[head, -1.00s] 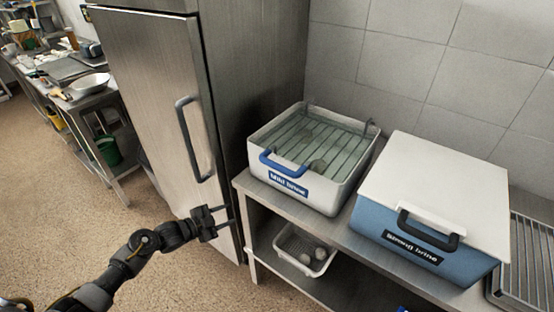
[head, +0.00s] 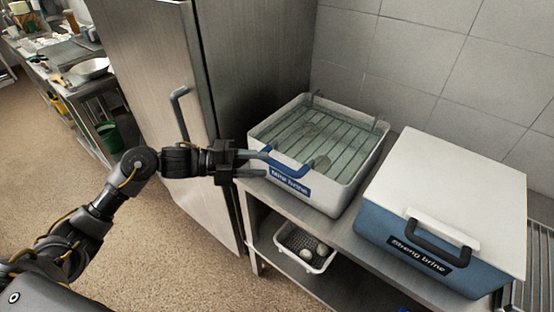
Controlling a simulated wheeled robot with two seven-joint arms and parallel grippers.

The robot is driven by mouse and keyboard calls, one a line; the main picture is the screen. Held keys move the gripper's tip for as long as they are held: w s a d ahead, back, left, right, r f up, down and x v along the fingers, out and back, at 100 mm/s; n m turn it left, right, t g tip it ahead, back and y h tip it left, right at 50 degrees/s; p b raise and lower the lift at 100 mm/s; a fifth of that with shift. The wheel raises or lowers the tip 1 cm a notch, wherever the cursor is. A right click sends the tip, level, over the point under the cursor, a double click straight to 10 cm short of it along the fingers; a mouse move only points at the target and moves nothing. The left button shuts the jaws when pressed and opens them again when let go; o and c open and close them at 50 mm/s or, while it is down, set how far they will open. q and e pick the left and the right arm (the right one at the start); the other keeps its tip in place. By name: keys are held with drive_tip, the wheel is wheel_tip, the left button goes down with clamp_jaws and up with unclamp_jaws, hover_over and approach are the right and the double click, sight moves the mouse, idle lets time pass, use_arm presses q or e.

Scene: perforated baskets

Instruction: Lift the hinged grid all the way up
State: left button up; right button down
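The hinged grid (head: 322,136) of grey bars lies flat in the white "Mild brine" tub (head: 345,190), with greenish liquid showing between its bars. Its blue handle (head: 290,168) is at the tub's front edge, above the label. Grey upright pieces (head: 317,98) stand at the back rim. My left gripper (head: 266,164) is at the left end of the handle, its two fingers apart, one above the other, pointing right. I cannot tell whether a finger touches the handle. My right gripper is not in view.
A blue "Strong brine" tub (head: 385,226) with a white lid (head: 450,190) stands close on the right. A white perforated basket (head: 296,252) with pale round things is on the lower shelf. A steel fridge (head: 150,75) stands at left, a tiled wall behind.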

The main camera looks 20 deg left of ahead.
sight(271, 164)
use_arm(q)
drive_tip(key=shift+p+x, duration=0.65)
drive_tip(key=shift+x, duration=2)
clamp_jaws()
